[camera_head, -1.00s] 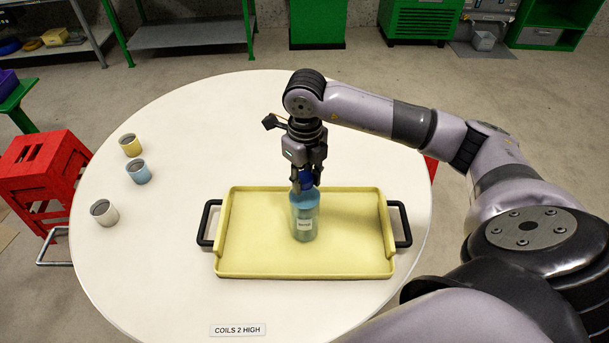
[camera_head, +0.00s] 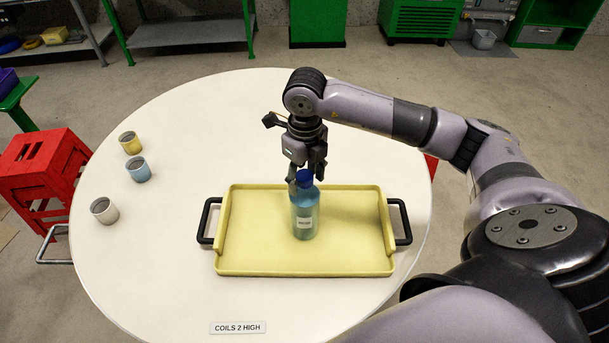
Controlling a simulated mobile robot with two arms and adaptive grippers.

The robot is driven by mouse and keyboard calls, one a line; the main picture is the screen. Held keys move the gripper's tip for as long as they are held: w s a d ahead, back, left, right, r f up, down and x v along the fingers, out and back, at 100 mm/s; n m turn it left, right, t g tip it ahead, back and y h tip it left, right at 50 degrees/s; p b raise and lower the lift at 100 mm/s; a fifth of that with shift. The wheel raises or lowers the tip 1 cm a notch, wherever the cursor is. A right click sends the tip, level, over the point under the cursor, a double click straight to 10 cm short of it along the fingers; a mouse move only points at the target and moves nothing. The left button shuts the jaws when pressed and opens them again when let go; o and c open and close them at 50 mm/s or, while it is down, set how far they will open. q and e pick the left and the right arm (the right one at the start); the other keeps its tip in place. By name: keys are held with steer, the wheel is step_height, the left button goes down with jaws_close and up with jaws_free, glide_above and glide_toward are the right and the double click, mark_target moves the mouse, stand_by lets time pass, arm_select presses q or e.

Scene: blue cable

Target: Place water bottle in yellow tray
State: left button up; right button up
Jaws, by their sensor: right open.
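A blue-green water bottle (camera_head: 305,213) with a dark blue cap and a white label stands upright in the yellow tray (camera_head: 352,258), a little left of the tray's middle. The tray lies on the white round table and has a black handle at each end. My right gripper (camera_head: 305,174) is open just above and behind the bottle's cap, with its fingers pointing down. The cap shows in front of the fingers, and I cannot tell whether a finger still touches it. My left gripper is out of view.
A label plate (camera_head: 238,328) lies at the front edge. A red stool (camera_head: 42,172) stands left of the table (camera_head: 160,270).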

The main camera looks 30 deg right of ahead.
step_height(320, 180, up, 12)
steer(key=b, duration=0.2)
steer(key=shift+r, duration=0.15)
stand_by(0.6)
